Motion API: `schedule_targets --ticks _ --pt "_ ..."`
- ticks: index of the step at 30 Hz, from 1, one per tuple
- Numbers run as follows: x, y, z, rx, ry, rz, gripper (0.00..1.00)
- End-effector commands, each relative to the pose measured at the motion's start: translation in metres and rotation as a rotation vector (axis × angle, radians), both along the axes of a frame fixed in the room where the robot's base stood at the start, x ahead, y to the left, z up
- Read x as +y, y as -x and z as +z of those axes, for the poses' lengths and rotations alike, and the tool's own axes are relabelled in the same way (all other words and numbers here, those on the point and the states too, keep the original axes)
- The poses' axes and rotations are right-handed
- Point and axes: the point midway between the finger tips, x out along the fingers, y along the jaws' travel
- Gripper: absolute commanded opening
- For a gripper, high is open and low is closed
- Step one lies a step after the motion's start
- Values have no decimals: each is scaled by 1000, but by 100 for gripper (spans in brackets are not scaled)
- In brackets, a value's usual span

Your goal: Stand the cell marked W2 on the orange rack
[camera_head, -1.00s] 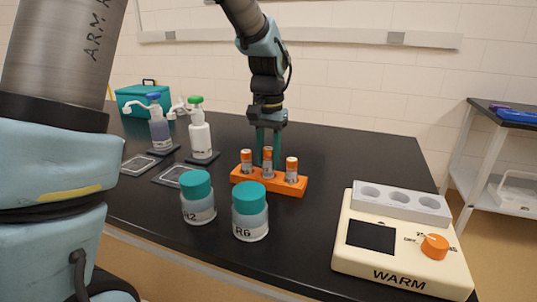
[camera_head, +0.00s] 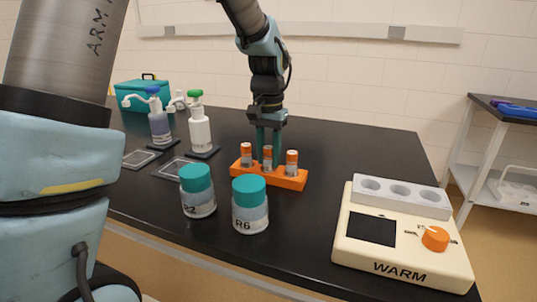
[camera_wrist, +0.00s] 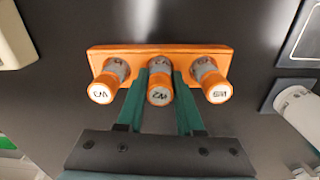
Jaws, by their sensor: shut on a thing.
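The orange rack (camera_head: 290,183) stands on the black bench with three orange-topped grey cells upright in a row. My gripper (camera_head: 268,147) points down from behind and is shut on the middle cell (camera_head: 267,158). This cell stands at the rack's middle place, its top about level with its neighbours. In the wrist view, the gripper (camera_wrist: 160,85) has one green finger on each side of the cell (camera_wrist: 160,88). Its top mark appears upside down and looks like W2. The left cell (camera_wrist: 104,88) and right cell (camera_wrist: 215,88) have marks hard to read. The middle cell's foot is partly hidden.
Two teal-lidded jars (camera_head: 197,190) (camera_head: 250,205) stand in front of the rack. The WARM unit (camera_head: 400,240) with three empty wells is at the right. Bench behind the rack is clear.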

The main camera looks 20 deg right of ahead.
Motion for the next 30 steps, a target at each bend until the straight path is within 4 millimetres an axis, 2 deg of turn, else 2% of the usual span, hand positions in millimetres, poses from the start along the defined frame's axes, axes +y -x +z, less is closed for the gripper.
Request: schedule_targets --ticks 3,4,12,18,26,30 --pt "0 0 0 0 0 0 0" --pt "0 0 0 0 0 0 38" --pt "0 0 0 0 0 0 68" --pt "0 0 0 0 0 0 71" --pt "0 0 0 0 0 0 100" --pt "0 0 0 0 0 0 100"
